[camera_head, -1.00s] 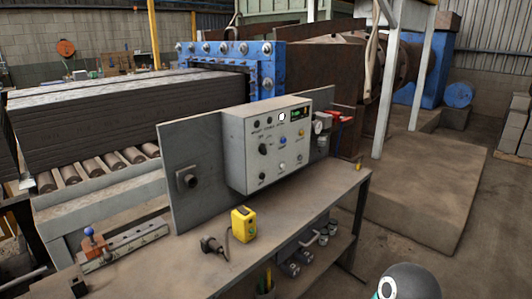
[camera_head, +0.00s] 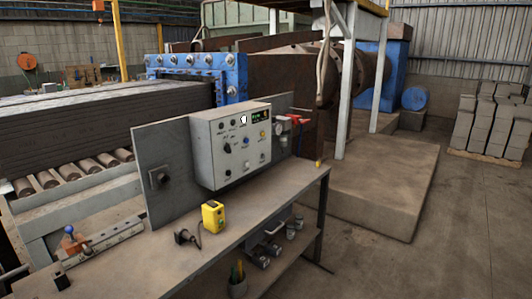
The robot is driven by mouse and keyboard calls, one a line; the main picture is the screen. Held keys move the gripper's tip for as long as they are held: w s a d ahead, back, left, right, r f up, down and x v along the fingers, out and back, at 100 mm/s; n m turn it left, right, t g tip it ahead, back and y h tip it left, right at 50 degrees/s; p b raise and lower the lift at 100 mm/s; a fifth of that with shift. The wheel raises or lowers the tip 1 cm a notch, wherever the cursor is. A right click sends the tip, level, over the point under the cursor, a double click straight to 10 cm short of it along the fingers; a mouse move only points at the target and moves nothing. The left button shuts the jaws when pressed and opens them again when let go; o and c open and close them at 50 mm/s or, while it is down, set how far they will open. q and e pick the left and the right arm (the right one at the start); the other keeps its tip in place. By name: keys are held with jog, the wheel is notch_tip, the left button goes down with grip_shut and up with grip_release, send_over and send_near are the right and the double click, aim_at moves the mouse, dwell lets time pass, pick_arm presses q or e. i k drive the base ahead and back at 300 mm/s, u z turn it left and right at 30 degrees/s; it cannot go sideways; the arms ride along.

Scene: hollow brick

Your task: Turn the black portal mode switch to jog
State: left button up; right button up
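A grey control box (camera_head: 231,147) is mounted on an upright steel plate at the back of the workbench. Its front carries several black, blue and yellow knobs, a small green-lit display (camera_head: 261,117) and a white round spot. A larger black knob (camera_head: 227,147) sits at the left of its face and looks like a rotary switch. The labels are too small to read, so I cannot tell which knob is the portal mode switch or where it points. Neither of my grippers shows in the head view.
The workbench (camera_head: 150,262) holds a yellow box (camera_head: 213,216), a black plug-like part (camera_head: 186,237) and a blue-knobbed lever (camera_head: 69,230). A gauge and red-handled valve (camera_head: 297,120) stand right of the control box. Floor (camera_head: 400,262) is open at right, before stacked bricks (camera_head: 490,125).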

aim_at(227, 147)
jog(key=z, duration=0.8)
jog(key=k, duration=0.85)
jog(key=z, duration=0.7)
jog(key=i, duration=0.7)
jog(key=u, duration=0.75)
jog(key=i, duration=1.2)
jog(key=u, duration=1.25)
jog(key=i, duration=0.6)
jog(key=u, duration=0.4)
jog(key=k, duration=0.9)
jog(key=u, duration=0.2)
jog(key=i, duration=0.9)
jog(key=z, duration=0.05)
